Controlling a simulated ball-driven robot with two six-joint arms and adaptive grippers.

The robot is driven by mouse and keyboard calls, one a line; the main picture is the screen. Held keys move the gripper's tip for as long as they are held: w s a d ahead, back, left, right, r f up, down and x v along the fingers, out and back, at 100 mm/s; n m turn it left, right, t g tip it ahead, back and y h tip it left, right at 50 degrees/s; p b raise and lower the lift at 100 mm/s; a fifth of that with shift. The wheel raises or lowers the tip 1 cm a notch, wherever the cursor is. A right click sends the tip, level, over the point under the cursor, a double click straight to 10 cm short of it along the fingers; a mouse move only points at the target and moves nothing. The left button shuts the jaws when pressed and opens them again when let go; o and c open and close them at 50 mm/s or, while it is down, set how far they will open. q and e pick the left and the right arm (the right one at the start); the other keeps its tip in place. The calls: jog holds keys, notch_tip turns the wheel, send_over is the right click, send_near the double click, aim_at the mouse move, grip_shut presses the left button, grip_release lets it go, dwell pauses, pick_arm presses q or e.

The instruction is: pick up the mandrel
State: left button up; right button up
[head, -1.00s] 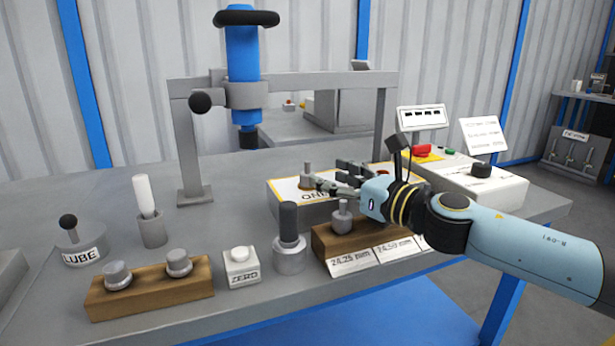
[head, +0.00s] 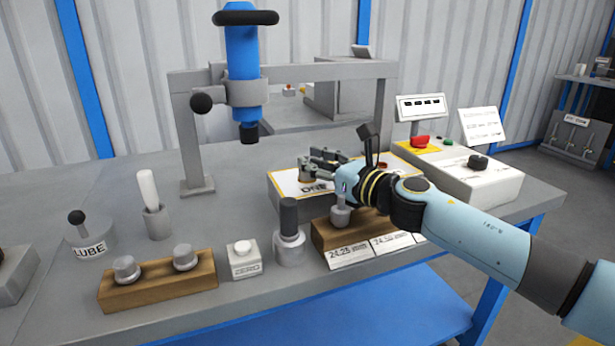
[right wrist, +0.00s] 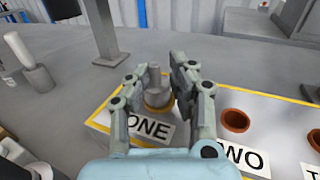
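A grey stemmed metal piece, which may be the mandrel, stands upright at the place marked ONE on a yellow-edged box (head: 284,203). In the right wrist view this piece (right wrist: 157,92) sits between my fingers, with a gap visible on the left side. My right gripper (head: 318,165) is open around it, reaching in from the right; in the head view the fingers hide much of the piece. A similar stemmed piece (head: 341,213) stands in a wooden block (head: 327,236) in front, partly covered by my right arm. My left gripper is not in view.
A blue press column (head: 243,80) on a grey frame stands behind. A dark-handled tool in a holder (head: 289,240), a ZERO button block (head: 244,260) and a wooden block with two knobs (head: 160,287) line the front edge. A control box (head: 470,172) stands right.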

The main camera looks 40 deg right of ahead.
jog(key=shift+a+f, duration=0.1)
grip_shut()
